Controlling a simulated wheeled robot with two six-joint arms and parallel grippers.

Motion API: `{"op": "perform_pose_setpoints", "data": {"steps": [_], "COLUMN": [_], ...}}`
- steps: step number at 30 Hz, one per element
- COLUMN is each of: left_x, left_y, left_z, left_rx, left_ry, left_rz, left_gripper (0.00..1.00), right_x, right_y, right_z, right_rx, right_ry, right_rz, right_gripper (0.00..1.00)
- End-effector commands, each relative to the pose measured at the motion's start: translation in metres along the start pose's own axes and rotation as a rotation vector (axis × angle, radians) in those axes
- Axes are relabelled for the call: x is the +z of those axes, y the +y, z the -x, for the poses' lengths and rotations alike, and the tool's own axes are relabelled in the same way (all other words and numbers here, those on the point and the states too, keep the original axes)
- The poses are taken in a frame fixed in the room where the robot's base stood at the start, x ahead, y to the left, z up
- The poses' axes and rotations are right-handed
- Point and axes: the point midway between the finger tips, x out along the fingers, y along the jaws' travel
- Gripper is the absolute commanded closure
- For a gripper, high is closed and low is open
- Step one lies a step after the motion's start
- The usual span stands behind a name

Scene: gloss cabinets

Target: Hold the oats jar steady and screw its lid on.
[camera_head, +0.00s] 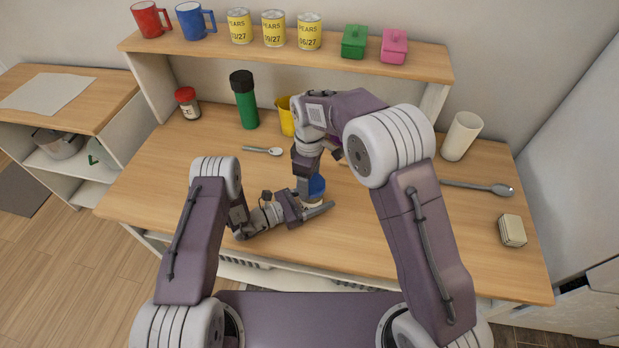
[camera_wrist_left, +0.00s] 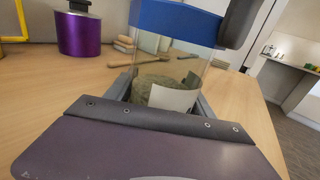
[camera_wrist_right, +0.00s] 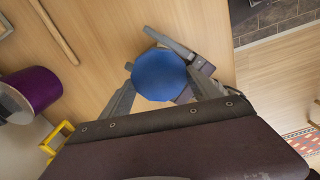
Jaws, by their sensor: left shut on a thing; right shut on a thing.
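The oats jar (camera_wrist_left: 160,82) is a clear jar with tan contents and a pale label, upright on the table. My left gripper (camera_head: 318,210) is shut around its lower body from the side. The blue lid (camera_head: 317,186) sits on top of the jar; it also shows in the left wrist view (camera_wrist_left: 176,20) and from above in the right wrist view (camera_wrist_right: 160,74). My right gripper (camera_wrist_right: 163,88) points down from above and is shut on the lid, a finger on either side. In the head view the right arm and left gripper hide much of the jar.
A yellow mug (camera_head: 285,117), a green bottle (camera_head: 244,104) and a red-lidded jar (camera_head: 187,103) stand behind. A spoon (camera_head: 262,150) lies left of the jar. A purple pot (camera_wrist_left: 79,34) stands near. A white cylinder (camera_head: 461,136) stands right.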

Motion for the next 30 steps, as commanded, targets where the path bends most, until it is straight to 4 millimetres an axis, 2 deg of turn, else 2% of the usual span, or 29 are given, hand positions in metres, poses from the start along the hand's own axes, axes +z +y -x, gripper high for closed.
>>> {"op": "perform_pose_setpoints", "data": {"steps": [12, 14, 16, 20, 30], "left_x": [0.0005, 0.0004, 0.0004, 0.0003, 0.0002], "left_y": [0.0001, 0.0001, 0.0001, 0.0001, 0.0001], "left_z": [0.0, 0.0, 0.0, 0.0, 0.0], "left_rx": [0.0, 0.0, 0.0, 0.0, 0.0], "left_ry": [-0.001, -0.001, -0.001, -0.001, 0.0], "left_rz": [0.0, 0.0, 0.0, 0.0, 0.0], "left_gripper": [1.0, 1.0, 1.0, 1.0, 1.0], "right_x": [0.0001, 0.0001, 0.0002, 0.0008, 0.0052], "right_y": [-0.0001, 0.0, 0.0006, 0.0023, 0.0051], "right_z": [-0.0074, -0.0073, -0.0074, -0.0077, -0.008], "right_rx": [-0.001, 0.0, 0.0, 0.0, 0.002], "right_ry": [-0.001, -0.001, -0.001, -0.001, -0.002], "right_rz": [-0.002, -0.029, -0.129, -0.5, -1.641], "right_gripper": [0.66, 0.66, 0.66, 0.66, 0.66]}}
